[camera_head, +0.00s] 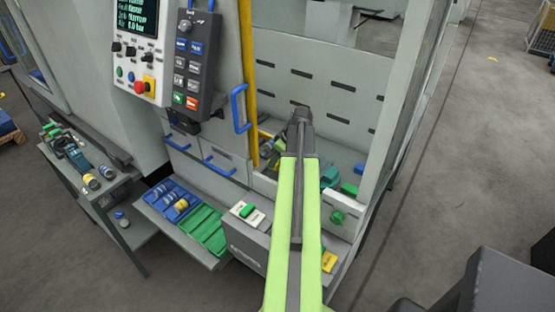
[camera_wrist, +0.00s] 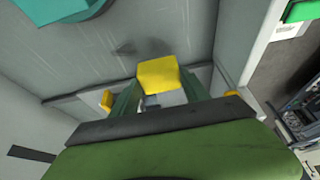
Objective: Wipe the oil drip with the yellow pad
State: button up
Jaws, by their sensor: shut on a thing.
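The yellow pad (camera_wrist: 158,74) is held between the green fingers of my gripper (camera_wrist: 160,84) in the wrist view. Just beyond the pad, a dark smudge (camera_wrist: 155,47), which looks like the oil drip, marks a grey metal surface (camera_wrist: 190,25). A fainter dark patch lies to its left. I cannot tell whether the pad touches the surface. In the head view my arm reaches into the open machine bay, and its links hide the pad, the fingers and the smudge.
A teal part (camera_wrist: 60,8) lies on the grey surface at upper left in the wrist view. In the head view, slotted panel walls (camera_head: 320,85) enclose the bay. A blue handle (camera_head: 240,108) and a yellow post (camera_head: 248,70) stand left of my arm.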

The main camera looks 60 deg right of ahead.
jog(key=shift+r+p, duration=0.4)
jog(key=shift+r, duration=0.45)
notch_tip(320, 180, up, 3)
jog(key=p, duration=0.3)
jog(key=shift+r, duration=0.15)
jog(key=shift+f, duration=0.25)
